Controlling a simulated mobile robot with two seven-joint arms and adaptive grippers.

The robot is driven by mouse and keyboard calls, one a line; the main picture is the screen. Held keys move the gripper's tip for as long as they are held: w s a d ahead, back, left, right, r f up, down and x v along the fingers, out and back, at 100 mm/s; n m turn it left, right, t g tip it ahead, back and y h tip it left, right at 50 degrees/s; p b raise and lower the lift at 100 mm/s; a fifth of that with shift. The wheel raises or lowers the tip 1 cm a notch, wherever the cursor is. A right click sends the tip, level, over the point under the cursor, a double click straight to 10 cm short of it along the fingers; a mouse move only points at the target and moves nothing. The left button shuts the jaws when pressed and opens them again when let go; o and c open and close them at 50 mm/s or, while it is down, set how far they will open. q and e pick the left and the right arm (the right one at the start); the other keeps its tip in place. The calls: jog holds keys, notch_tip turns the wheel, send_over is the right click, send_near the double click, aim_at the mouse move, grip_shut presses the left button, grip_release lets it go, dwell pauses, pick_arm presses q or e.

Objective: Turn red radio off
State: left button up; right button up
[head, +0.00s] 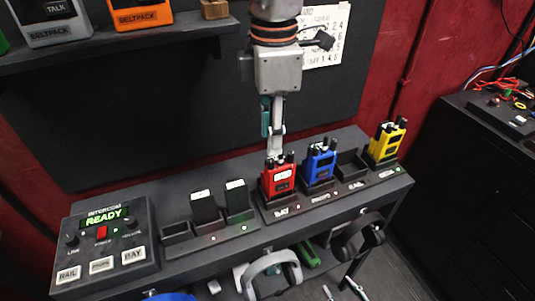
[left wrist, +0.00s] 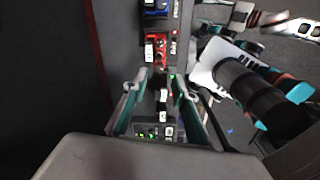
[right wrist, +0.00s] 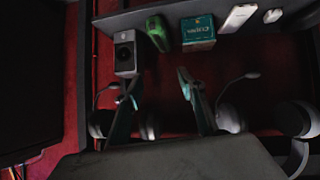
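The red radio (head: 279,181) stands upright in a charger slot on the black bench, with a white label and dark knobs or antenna on top. It also shows in the left wrist view (left wrist: 157,49), beyond the fingertips. My left gripper (head: 271,138) hangs just behind and above the radio's top. In the left wrist view its fingers (left wrist: 157,82) are spread with nothing held. Whether a fingertip touches the radio I cannot tell. My right gripper (head: 340,290) is low at the bottom edge. Its fingers (right wrist: 158,80) are apart and empty in the right wrist view.
A blue radio (head: 319,164) stands close right of the red one; a yellow radio (head: 386,143) is further right. Black battery packs (head: 205,207) and an intercom box (head: 107,239) are left. Headsets (head: 268,270) hang under the front edge. A shelf (head: 120,48) holds beltpacks above.

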aim_at(271, 160)
pick_arm(q)
notch_tip(271, 160, down, 6)
jog(key=shift+f, duration=0.1)
dwell(0.4)
grip_shut()
